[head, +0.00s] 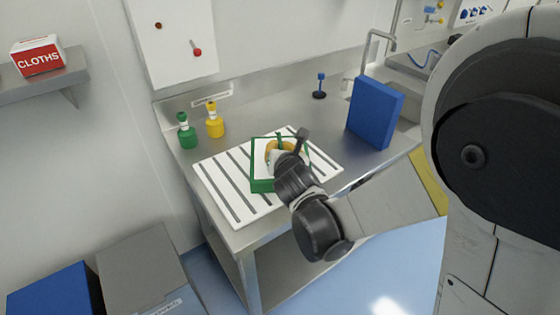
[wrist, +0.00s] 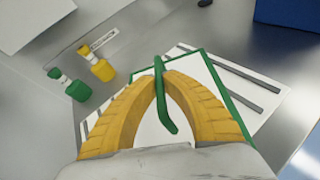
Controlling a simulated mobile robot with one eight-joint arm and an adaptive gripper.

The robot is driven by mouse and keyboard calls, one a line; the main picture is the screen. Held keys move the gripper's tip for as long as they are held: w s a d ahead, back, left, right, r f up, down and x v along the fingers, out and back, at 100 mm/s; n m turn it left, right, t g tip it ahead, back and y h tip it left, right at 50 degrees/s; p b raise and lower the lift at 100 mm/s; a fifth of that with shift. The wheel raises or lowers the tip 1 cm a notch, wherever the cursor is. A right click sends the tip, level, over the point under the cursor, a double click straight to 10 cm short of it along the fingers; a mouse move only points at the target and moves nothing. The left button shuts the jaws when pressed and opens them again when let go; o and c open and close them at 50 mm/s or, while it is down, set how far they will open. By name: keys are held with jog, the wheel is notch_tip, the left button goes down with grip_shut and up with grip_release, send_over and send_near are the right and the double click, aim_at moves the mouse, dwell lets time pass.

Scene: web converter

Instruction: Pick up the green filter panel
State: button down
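The green filter panel (head: 262,186) has a green frame around a white face and lies over the white slotted rack (head: 222,190) on the steel bench. I cannot tell whether it touches the rack. In the wrist view its green frame (wrist: 222,97) shows beyond my fingers, and a green handle (wrist: 166,112) stands up from it. My gripper (head: 280,146) is over the panel. Its yellow fingers (wrist: 162,76) close in on both sides of the handle, with their tips against it. My fingers and wrist hide part of the panel.
A green bottle (head: 187,136) and a yellow bottle (head: 215,124) stand at the back left of the bench. A blue box (head: 374,112) stands upright at the right, near the tap (head: 374,45). A small blue-topped stand (head: 319,88) is at the back. Bare bench lies between them.

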jog(key=shift+r, duration=0.1)
dwell(0.4)
jog(key=shift+r+p, duration=0.45)
jog(key=shift+r, duration=0.15)
notch_tip(320, 180, up, 3)
jog(key=shift+f+p, duration=0.1)
jog(key=shift+p, duration=0.75)
jog(key=w+d+r+p, duration=0.4)
jog(key=w+d+r, duration=0.2)
jog(key=d, duration=0.3)
jog(key=s+d+f+m+h, duration=0.1)
jog(key=s+d+m+h, duration=0.3)
jog(key=s+d, duration=0.5)
jog(key=s+h, duration=0.1)
jog(key=s, duration=0.2)
jog(key=shift+f+m+h+b, duration=0.15)
jog(key=shift+m+h+b, duration=0.15)
jog(key=shift+m, duration=0.1)
jog(key=shift+w+d, duration=0.1)
